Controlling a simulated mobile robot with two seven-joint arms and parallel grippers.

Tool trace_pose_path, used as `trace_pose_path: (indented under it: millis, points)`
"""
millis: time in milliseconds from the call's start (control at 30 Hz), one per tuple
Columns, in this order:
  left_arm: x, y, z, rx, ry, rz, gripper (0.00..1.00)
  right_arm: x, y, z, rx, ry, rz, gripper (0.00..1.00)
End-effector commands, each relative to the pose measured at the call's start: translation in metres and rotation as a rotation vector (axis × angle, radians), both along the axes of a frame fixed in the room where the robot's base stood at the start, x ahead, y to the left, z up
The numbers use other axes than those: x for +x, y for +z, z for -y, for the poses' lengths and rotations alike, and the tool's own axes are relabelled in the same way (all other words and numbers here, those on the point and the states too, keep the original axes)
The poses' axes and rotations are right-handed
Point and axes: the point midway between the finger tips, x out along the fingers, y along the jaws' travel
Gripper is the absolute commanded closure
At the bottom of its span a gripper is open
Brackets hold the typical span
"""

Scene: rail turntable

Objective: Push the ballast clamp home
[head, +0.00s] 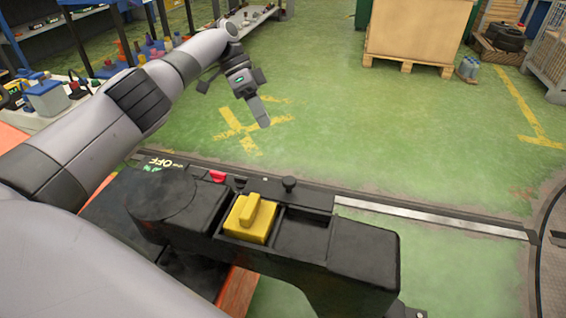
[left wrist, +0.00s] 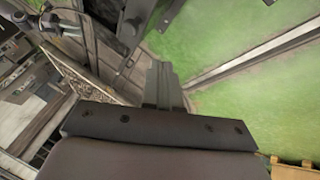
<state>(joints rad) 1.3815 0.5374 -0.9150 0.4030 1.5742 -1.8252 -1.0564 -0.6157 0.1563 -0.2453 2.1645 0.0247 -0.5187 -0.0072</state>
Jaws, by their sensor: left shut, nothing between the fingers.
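My left gripper (head: 264,119) is shut and empty. It hangs in the air with its fingers pointing down, beyond the black fixture. In the left wrist view the closed fingers (left wrist: 165,88) show with nothing between them. A yellow block (head: 250,219) with a raised ridge sits in a recess of the black fixture (head: 362,253). A small red part (head: 217,176) and a black knob (head: 289,184) are on its far side. I cannot tell for certain which of these parts is the ballast clamp. My right gripper is not in view.
An empty square recess (head: 303,233) lies right of the yellow block. A rail (head: 430,217) runs right across the green floor. A pallet with a large box (head: 415,34) stands at the back. A cluttered bench (head: 60,105) is at the left. The floor between is clear.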

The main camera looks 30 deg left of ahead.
Motion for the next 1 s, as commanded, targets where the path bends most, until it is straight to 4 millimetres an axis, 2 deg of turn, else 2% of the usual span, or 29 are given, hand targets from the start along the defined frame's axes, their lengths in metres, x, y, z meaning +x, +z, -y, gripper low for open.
trace_pose_path:
  millis: [267,500,700,1000]
  points:
    - [-0.005,-0.034,0.022,0.001,-0.004,-0.004,1.0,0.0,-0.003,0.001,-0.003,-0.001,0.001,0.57]
    - [-0.011,-0.078,0.052,0.0,-0.004,-0.005,1.0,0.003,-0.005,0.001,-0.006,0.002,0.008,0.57]
    - [-0.02,-0.075,0.059,0.0,-0.002,-0.001,1.0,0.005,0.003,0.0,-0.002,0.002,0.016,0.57]
    - [-0.034,-0.078,0.072,-0.001,0.0,-0.001,1.0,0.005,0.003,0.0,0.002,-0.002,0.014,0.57]
